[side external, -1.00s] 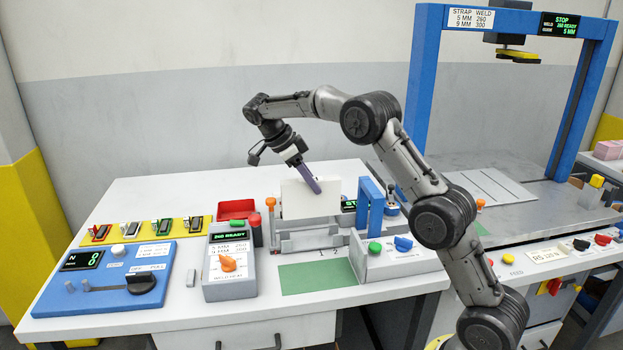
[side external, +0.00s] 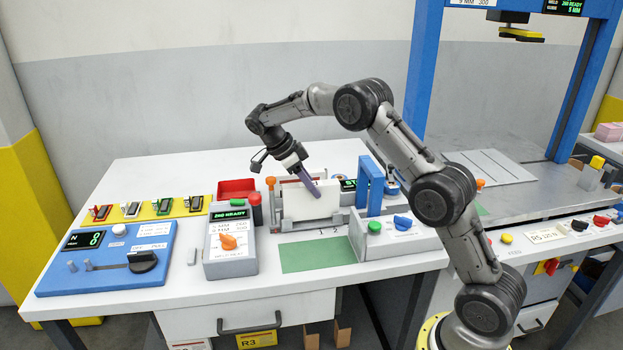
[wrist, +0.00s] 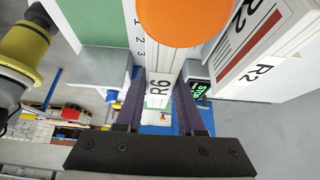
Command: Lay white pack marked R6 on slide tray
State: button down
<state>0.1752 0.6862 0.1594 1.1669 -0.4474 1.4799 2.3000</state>
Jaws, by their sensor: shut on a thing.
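The white pack (side external: 312,204) stands upright at the grey slide tray (side external: 312,224); I cannot tell whether its lower edge rests on the tray. In the wrist view its narrow face, marked R6 (wrist: 155,88), lies between my dark purple fingers. My gripper (side external: 310,187) is shut on the pack from above, tilted in the side view. In the wrist view my gripper (wrist: 160,110) has one finger on each side of the R6 face.
An orange knob (side external: 270,183) stands at the tray's left. A white R2 pack (wrist: 270,55) shows beside the R6 pack in the wrist view.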

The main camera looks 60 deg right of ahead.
jog(key=shift+f, duration=0.7)
dwell(0.5)
jog(key=shift+c, duration=2.2)
grip_release()
jog(key=shift+f, duration=0.1)
